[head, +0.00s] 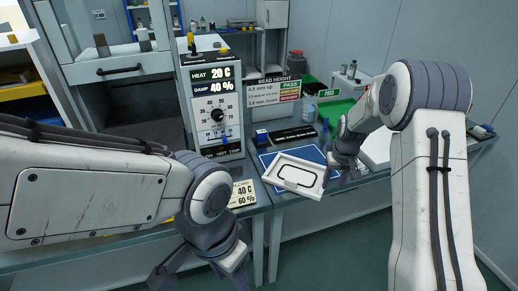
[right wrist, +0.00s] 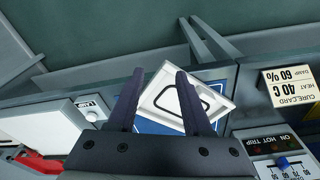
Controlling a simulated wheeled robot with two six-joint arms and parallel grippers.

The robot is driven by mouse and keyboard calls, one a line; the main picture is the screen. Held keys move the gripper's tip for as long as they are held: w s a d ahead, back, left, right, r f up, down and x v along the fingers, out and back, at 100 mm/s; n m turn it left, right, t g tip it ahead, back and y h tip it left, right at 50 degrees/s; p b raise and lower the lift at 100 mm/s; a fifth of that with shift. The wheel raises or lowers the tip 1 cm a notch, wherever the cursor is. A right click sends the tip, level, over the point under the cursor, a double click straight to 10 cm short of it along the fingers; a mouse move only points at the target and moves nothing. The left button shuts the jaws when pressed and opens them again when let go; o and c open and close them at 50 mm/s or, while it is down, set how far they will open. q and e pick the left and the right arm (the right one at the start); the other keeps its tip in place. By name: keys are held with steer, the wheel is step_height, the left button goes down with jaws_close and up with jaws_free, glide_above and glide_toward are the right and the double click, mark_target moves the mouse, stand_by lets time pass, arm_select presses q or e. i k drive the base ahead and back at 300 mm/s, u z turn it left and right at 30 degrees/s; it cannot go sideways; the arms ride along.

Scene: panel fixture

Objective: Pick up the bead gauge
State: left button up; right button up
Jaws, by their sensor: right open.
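I cannot tell for sure which thing is the bead gauge. A white tray-like panel (head: 284,183) with a black rounded bead line lies tilted over the blue mat (head: 268,158) on the bench. My right gripper (head: 342,166) is at the panel's right end. In the right wrist view the right gripper (right wrist: 160,74) is open, its two dark fingers apart, with the white panel (right wrist: 199,88) showing between and beyond them. Nothing is seen held there. My left gripper (head: 205,268) hangs low in front of the bench, partly cut off by the lower edge; its opening is unclear.
A heat and damp control box (head: 217,140) stands left of the mat. A bead height sign (head: 274,91) stands behind it. A cure card (head: 243,194) lies at the front edge. A red thing (right wrist: 38,162) shows in the right wrist view.

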mark_target(261, 135)
steer(key=z, duration=0.1)
steer(key=i, duration=1.2)
steer(key=u, duration=0.65)
